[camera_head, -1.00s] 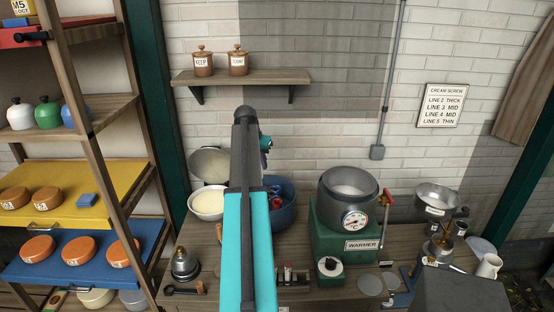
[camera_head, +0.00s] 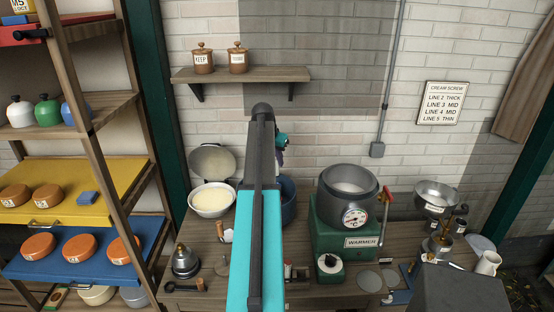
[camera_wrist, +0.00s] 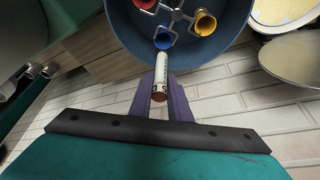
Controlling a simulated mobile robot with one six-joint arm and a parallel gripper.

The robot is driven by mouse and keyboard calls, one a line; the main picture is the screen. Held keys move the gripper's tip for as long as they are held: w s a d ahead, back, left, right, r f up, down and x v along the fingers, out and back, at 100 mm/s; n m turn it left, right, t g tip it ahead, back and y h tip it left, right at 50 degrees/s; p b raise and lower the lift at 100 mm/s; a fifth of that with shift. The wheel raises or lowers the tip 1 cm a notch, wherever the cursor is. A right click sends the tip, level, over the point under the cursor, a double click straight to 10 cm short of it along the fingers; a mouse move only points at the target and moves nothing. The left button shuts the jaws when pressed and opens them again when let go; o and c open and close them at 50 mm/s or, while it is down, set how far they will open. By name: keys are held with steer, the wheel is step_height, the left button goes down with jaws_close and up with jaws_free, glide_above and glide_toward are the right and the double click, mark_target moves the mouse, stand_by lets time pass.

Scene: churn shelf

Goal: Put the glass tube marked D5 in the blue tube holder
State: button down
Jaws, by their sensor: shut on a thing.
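My gripper (camera_wrist: 161,88) is shut on a glass tube (camera_wrist: 161,66) with a pale body and a dark red end. Dark letters show on the tube, but I cannot read the whole mark. Beyond it, the blue tube holder (camera_wrist: 162,40) sits on a metal frame inside a dark blue tub (camera_wrist: 118,30). The tube's far end lines up with the blue holder's mouth in the wrist view; I cannot tell whether it is inside. In the head view, my arm hides the tube, the holders and much of the tub (camera_head: 289,199).
Yellow (camera_wrist: 205,22) and red (camera_wrist: 145,3) holders share the frame. A bowl of cream (camera_head: 212,200) stands left of the tub, with a raised round lid behind. A green warmer (camera_head: 345,232) with a grey pot stands to the right.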

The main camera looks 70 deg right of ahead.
steer(key=shift+f+b, duration=0.65)
steer(key=shift+f, duration=0.9)
steer(key=shift+a+f+b, duration=0.1)
steer(key=shift+f+b, duration=1.3)
steer(key=shift+f, duration=1.7)
stand_by(3.3)
